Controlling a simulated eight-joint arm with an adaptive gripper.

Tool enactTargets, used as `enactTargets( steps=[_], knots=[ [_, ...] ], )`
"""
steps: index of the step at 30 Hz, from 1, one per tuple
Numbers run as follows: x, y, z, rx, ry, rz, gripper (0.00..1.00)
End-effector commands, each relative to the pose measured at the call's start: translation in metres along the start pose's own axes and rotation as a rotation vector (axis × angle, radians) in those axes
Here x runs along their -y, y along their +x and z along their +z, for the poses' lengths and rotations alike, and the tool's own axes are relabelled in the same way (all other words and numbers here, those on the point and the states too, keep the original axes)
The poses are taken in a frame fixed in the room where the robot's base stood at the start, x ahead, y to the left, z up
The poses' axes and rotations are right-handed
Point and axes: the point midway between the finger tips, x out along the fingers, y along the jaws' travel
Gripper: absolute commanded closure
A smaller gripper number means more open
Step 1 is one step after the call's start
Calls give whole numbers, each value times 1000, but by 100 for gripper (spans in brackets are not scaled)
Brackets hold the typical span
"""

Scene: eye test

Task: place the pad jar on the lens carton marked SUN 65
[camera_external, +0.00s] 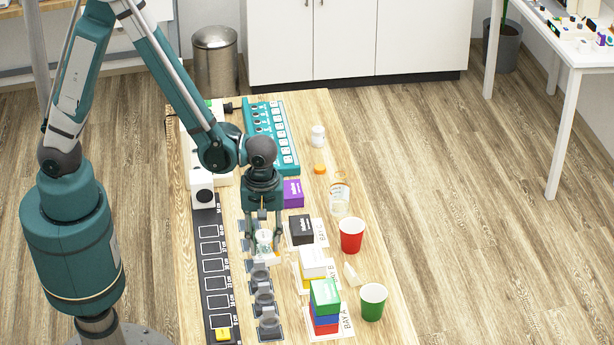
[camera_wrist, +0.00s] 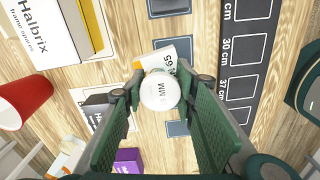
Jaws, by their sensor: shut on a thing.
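The pad jar (camera_wrist: 160,92) has a round white lid and sits between my gripper's fingers (camera_wrist: 160,100) in the wrist view. In the external view my gripper (camera_external: 264,238) points down, shut on the jar (camera_external: 264,241), over the row of grey stands. A white carton with an orange edge (camera_wrist: 178,52) lies under and partly behind the jar in the wrist view. In the external view only a pale bit shows below the jar. Whether jar and carton touch, I cannot tell.
A black box (camera_external: 301,229), a white-topped stack (camera_external: 312,262) and a green-topped stack (camera_external: 325,293) stand right of my gripper. A red cup (camera_external: 351,236), a green cup (camera_external: 373,301) and a clear bottle (camera_external: 339,198) are beyond. A purple box (camera_external: 293,193) stands behind.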

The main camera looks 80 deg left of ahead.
Motion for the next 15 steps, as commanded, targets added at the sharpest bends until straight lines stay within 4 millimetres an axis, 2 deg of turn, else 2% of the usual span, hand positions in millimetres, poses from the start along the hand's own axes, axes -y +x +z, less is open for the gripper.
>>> enactTargets(
  steps=[11, 12, 15],
  knots=[
    [0, 3, 0, 0, 0, 0, 84],
    [0, 3, 0, 0, 0, 0, 69],
    [0, 2, 0, 0, 0, 0, 57]
  ],
)
